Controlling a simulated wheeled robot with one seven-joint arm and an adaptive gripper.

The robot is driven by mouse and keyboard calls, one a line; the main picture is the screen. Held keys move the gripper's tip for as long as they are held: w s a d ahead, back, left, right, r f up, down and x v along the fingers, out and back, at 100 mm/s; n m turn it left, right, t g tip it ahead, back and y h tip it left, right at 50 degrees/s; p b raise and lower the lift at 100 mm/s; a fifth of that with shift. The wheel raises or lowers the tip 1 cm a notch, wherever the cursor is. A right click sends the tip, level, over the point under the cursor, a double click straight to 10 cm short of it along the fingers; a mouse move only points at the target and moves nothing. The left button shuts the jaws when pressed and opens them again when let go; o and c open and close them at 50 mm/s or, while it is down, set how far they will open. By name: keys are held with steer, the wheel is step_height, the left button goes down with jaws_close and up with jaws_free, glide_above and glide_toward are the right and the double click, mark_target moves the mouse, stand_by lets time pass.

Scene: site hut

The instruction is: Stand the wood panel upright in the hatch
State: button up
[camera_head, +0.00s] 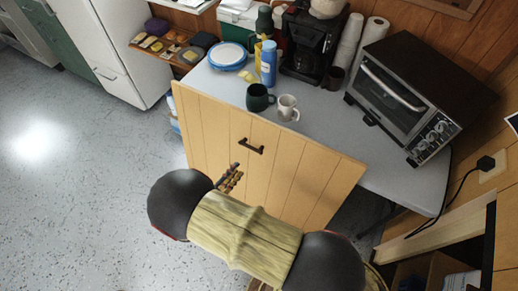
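The wood panel (212,135) is a pale, grooved board with a dark bar handle (250,146) near its top middle. It stands roughly upright, slightly tilted in the picture, in front of the grey table. My arm crosses its lower part and hides its bottom edge. What seems to be my gripper (231,178) shows as a small brown striped part in front of the panel, below the handle and apart from it. Its fingers are too small and covered to read. I cannot identify the hatch for sure; a pale wood frame (440,226) borders a dark opening at lower right.
The grey table (325,125) behind the panel holds two mugs (260,98), a blue bottle (268,64), a coffee maker (310,45) and a toaster oven (405,95). A black cable (455,190) hangs at right. The speckled floor (80,190) at left is clear.

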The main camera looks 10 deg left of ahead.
mark_target(249, 148)
steer(key=shift+m+t, duration=0.3)
steer(key=shift+m, duration=0.6)
steer(key=x, duration=0.4)
steer(key=b+x, duration=0.1)
steer(key=x, duration=0.3)
steer(key=b+x, duration=0.1)
steer(key=x, duration=0.4)
steer(key=shift+w+a+r, duration=0.2)
steer(key=shift+a+r, duration=0.1)
steer(key=shift+a, duration=0.1)
steer(key=shift+c, duration=0.7)
steer(key=c, duration=0.4)
jaws_close()
steer(key=shift+r, duration=0.15)
